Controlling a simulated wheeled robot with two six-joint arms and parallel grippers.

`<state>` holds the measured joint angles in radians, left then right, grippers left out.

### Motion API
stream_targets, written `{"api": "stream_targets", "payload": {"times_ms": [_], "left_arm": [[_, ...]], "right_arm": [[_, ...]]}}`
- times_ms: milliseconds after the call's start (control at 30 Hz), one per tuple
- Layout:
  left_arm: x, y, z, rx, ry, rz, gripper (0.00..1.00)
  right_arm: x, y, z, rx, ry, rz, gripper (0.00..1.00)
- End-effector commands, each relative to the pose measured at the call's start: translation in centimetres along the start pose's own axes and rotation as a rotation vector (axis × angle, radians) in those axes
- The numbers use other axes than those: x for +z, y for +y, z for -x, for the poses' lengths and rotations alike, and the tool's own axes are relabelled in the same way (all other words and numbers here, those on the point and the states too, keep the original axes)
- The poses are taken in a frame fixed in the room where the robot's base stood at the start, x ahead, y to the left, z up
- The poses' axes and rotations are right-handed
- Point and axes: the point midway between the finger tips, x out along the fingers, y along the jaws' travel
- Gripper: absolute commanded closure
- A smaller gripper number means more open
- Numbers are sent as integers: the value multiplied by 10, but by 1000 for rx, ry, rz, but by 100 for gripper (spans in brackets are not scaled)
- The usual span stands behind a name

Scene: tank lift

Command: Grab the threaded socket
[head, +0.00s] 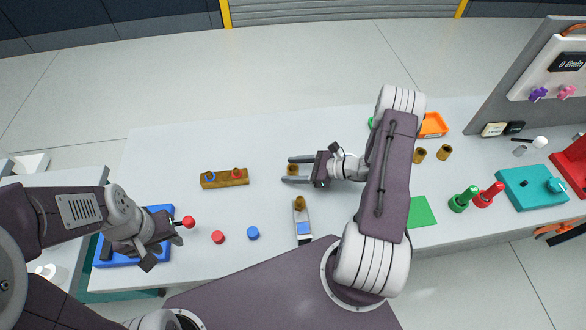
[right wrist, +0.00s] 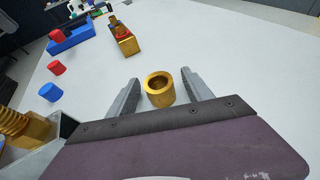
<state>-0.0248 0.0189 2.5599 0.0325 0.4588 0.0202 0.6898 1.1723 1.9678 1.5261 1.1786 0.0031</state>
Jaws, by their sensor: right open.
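A short hollow brass socket (head: 293,170) stands upright on the table. In the right wrist view the brass socket (right wrist: 159,90) shows its open round top; threads inside cannot be made out. My right gripper (head: 298,170) is open, its two fingers on either side of the socket. In the right wrist view the open gripper (right wrist: 160,93) has a visible gap between each finger and the socket. My left gripper (head: 160,238) is over a blue tray (head: 124,262), beside a red ball-topped piece (head: 188,222); its jaw gap is unclear.
A grey fitting (head: 301,219) with a brass threaded end lies near my right gripper. A brass block (head: 224,178) with rings, a red cap (head: 218,237) and a blue cap (head: 253,233) lie left. Two more brass cylinders (head: 420,155) stand right, beyond my arm.

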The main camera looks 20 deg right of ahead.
Motion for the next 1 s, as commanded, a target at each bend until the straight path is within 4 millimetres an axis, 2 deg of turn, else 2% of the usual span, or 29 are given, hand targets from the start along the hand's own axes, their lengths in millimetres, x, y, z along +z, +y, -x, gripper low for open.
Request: {"api": "stream_targets", "payload": {"times_ms": [100, 267, 400, 467, 500, 800, 1000], "left_arm": [[0, 0, 1, 0, 0, 0, 64], [0, 0, 1, 0, 0, 0, 64], [0, 0, 1, 0, 0, 0, 64], [0, 0, 0, 0, 0, 0, 64], [0, 0, 0, 0, 0, 0, 64], [0, 0, 0, 0, 0, 0, 64], [0, 0, -3, 0, 0, 0, 64]], "right_arm": [[0, 0, -7, 0, 0, 2, 41], [-1, 0, -6, -1, 0, 1, 41], [0, 0, -6, -1, 0, 1, 80], [0, 0, -6, -1, 1, 1, 97], [0, 0, -6, -1, 1, 1, 100], [3, 0, -5, -1, 0, 2, 100], [28, -1, 6, -3, 0, 6, 100]]}}
